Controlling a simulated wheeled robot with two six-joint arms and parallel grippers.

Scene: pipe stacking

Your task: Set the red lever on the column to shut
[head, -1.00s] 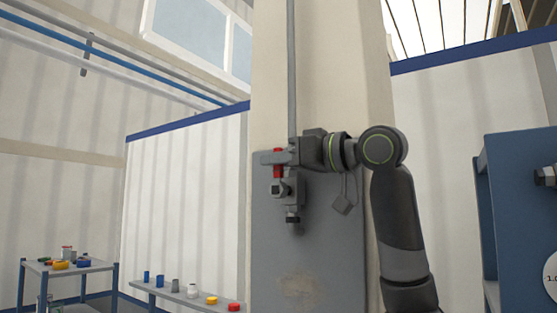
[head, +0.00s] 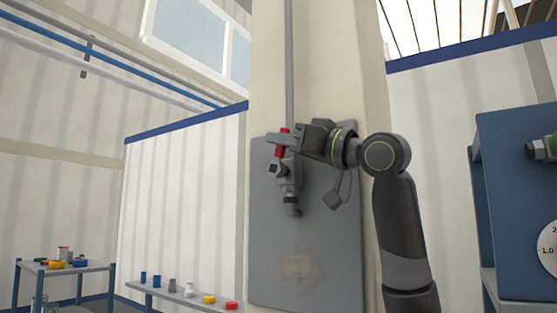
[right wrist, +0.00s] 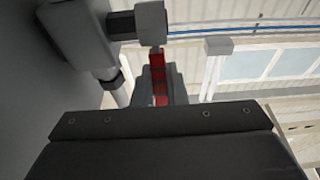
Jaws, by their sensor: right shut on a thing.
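The red lever (head: 281,148) belongs to a grey valve (head: 283,177) on the grey plate of the column, under a vertical pipe (head: 289,70). The lever stands roughly upright in the head view, near in line with the pipe. My right gripper (head: 289,138) reaches in from the right and is shut on the lever, which shows red above and below the fingers. In the right wrist view the red lever (right wrist: 158,75) shows beyond the dark gripper body, between the grey fingers. Part of it is hidden by them. My left gripper is not in view.
The grey plate (head: 310,265) lies close behind the valve. A blue cabinet (head: 515,200) with a green valve part and a dial stands at the right. A low shelf (head: 170,294) with small coloured parts and a small table (head: 65,271) are at the left.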

